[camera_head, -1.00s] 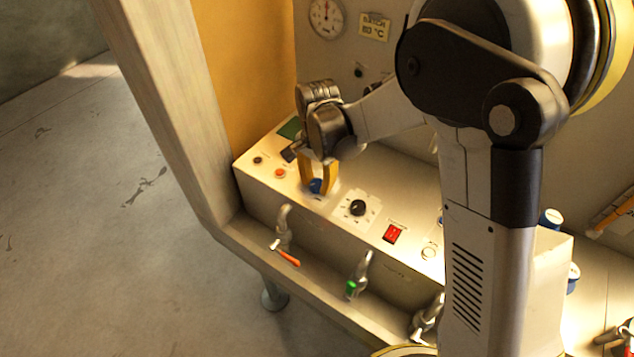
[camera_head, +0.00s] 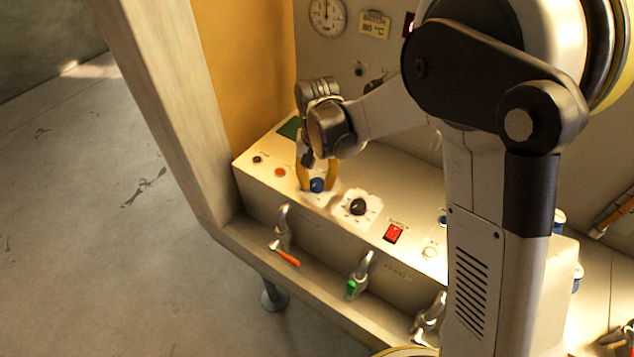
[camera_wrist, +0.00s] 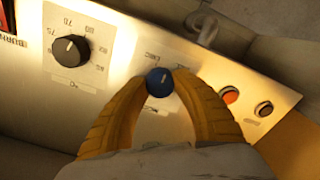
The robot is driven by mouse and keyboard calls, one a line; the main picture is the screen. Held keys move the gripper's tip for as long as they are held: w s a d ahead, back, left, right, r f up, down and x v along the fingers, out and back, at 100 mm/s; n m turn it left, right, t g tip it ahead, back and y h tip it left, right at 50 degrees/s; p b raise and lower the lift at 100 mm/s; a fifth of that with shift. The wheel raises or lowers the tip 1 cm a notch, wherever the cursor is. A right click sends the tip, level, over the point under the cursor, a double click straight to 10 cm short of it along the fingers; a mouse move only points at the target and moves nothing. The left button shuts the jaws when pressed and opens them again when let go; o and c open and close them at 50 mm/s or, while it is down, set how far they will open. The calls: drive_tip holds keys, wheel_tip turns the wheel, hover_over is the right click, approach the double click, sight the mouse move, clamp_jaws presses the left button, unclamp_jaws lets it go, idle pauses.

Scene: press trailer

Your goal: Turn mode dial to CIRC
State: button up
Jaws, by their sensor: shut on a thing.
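The mode dial is a small blue knob (camera_head: 317,185) on the sloped top of the cream control panel (camera_head: 385,213). In the wrist view the blue knob (camera_wrist: 159,82) has a short pale pointer line, and lettering on the panel around it is partly hidden and too small to read surely. My gripper (camera_head: 316,180) reaches down to the knob from above. Its two yellow fingers bow around the knob and their tips are shut on its sides, as the wrist view shows (camera_wrist: 160,84).
A black dial with a number scale (camera_head: 358,207) sits right of the knob, then a red switch (camera_head: 394,233). Taps with orange (camera_head: 287,258) and green (camera_head: 351,289) handles stick out in front below.

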sight(317, 182)
drive_tip(key=n, duration=0.7)
drive_tip(key=shift+b, duration=0.3)
idle(0.4)
drive_tip(key=o, duration=1.2)
drive_tip(key=shift+o, duration=0.2)
wheel_tip(317, 182, up, 12)
